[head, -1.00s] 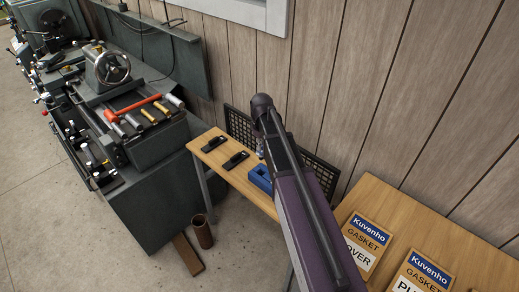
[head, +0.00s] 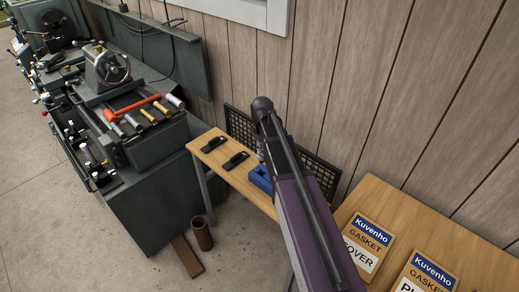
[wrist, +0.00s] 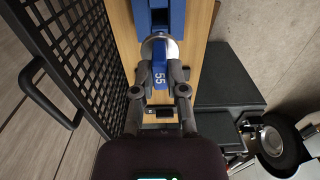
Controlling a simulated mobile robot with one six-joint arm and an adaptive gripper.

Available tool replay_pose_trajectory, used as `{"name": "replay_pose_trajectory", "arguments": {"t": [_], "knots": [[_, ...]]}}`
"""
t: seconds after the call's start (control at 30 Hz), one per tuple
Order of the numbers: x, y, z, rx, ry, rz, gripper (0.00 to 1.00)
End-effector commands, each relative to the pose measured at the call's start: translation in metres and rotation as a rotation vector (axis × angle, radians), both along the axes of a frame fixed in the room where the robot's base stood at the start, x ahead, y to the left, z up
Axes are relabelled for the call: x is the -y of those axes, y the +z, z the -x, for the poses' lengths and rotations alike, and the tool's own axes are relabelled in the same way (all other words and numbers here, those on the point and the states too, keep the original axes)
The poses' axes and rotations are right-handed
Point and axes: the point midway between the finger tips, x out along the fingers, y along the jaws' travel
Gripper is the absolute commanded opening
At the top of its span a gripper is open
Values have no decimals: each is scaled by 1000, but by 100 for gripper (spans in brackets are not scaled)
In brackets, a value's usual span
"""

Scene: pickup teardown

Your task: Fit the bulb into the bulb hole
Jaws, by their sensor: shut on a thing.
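The bulb hole is hidden. In the head view the blue fixture (head: 259,180) stands on the small wooden table, partly behind my arm. My arm hides the gripper and bulb there.
Two black clips (head: 236,160) lie on the small wooden table (head: 208,155). A black mesh panel (head: 240,128) stands along its wall side. A wooden bench (head: 470,255) with gasket packets is at right. A lathe (head: 150,150) stands at left, with a rusty pipe (head: 201,233) on the floor.

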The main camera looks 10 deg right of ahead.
Motion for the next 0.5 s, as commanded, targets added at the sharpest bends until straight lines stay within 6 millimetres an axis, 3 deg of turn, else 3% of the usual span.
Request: {"name": "replay_pose_trajectory", "arguments": {"t": [0.5], "knots": [[1,-28,0,0,-1,0,0]]}}
